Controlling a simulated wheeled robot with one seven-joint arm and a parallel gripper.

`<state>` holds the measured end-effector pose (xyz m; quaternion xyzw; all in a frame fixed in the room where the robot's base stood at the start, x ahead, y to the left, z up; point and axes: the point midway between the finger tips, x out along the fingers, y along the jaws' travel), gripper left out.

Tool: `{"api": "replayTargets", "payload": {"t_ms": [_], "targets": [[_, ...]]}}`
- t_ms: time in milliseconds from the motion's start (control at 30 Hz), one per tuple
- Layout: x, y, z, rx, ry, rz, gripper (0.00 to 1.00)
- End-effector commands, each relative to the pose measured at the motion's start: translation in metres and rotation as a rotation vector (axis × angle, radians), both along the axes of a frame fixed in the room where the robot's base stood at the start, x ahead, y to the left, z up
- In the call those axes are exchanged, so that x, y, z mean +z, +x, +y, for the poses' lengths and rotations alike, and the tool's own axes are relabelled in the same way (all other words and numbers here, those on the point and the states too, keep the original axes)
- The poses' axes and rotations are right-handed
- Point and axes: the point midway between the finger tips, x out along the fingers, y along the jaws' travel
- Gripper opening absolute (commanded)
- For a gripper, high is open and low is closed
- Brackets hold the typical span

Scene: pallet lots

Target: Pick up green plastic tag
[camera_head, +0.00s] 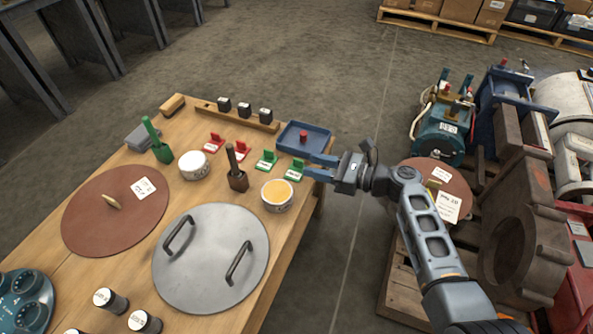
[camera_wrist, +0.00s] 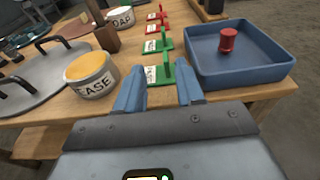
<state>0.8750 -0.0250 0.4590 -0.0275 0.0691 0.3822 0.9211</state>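Two green plastic tags lie on the wooden table, each with a white label and an upright green grip. The nearer green tag (camera_head: 293,172) is close to the table's right edge, and the other green tag (camera_head: 266,160) is just left of it. In the wrist view the nearer tag (camera_wrist: 160,72) stands just beyond my fingertips, with the farther tag (camera_wrist: 157,44) behind it. My gripper (camera_head: 322,167) has blue fingers and points left at the nearer tag. In the wrist view its fingers (camera_wrist: 160,88) are apart with nothing held between them.
A blue tray (camera_head: 303,140) with a red-knobbed piece stands beside the tags. A grease tin (camera_head: 277,195) is on their other side. Two red tags (camera_head: 214,143), a brush holder (camera_head: 238,181) and a metal lid (camera_head: 210,258) are farther left. Loaded pallets stand right of the table.

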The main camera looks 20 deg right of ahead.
Motion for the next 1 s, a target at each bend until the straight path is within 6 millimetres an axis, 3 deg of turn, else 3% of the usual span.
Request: {"api": "replayTargets", "payload": {"t_ms": [433, 700, 1000], "targets": [[-0.009, 0.04, 0.03, 0.001, -0.002, -0.001, 0.37], [-0.007, 0.044, 0.034, -0.001, -0.002, 0.0, 0.37], [-0.007, 0.044, 0.034, -0.001, -0.002, -0.001, 0.09]]}}
